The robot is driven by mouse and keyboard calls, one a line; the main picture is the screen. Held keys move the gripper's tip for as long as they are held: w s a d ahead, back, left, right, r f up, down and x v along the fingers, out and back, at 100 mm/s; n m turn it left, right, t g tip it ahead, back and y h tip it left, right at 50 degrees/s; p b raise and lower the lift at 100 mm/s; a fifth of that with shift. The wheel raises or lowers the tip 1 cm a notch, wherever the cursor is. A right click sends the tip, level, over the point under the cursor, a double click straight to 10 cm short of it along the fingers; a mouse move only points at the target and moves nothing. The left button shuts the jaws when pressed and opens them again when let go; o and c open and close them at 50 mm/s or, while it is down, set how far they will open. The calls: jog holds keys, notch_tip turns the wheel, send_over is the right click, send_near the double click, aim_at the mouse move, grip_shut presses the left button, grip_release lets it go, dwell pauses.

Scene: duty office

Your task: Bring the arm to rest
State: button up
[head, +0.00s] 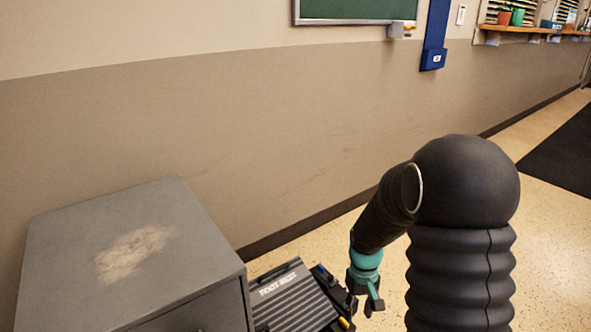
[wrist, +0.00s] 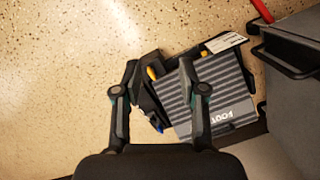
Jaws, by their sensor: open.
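My gripper (head: 366,302) hangs from my dark, ribbed arm at the lower middle of the head view, pointing down. In the wrist view my gripper (wrist: 157,72) has its two fingers spread apart, with nothing held between them. Beyond the fingers lies a dark ribbed foot rest (wrist: 212,97) on the floor; the head view shows the same foot rest (head: 290,300) just left of my gripper. A dark object with yellow and blue parts (wrist: 152,103) lies against its side, partly hidden by a finger.
A grey metal cabinet (head: 130,250) with a worn top stands at the lower left of the head view. A wall (head: 250,130) with a green board (head: 350,8) runs behind. Speckled floor (head: 545,250) is clear at the right, up to a dark mat (head: 565,150).

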jog(key=s+r+t+p, duration=0.2)
jog(key=s+r, duration=0.4)
jog(key=r, duration=0.4)
jog(key=s+r+m+t+p, duration=0.1)
jog(key=s+r+t+p, duration=0.1)
jog(key=s+r, duration=0.4)
jog(key=s+r+m+t+p, duration=0.1)
jog(key=s+r, duration=0.6)
jog(key=r, duration=0.9)
jog(key=shift+t+p, duration=0.85)
jog(key=shift+t, duration=0.25)
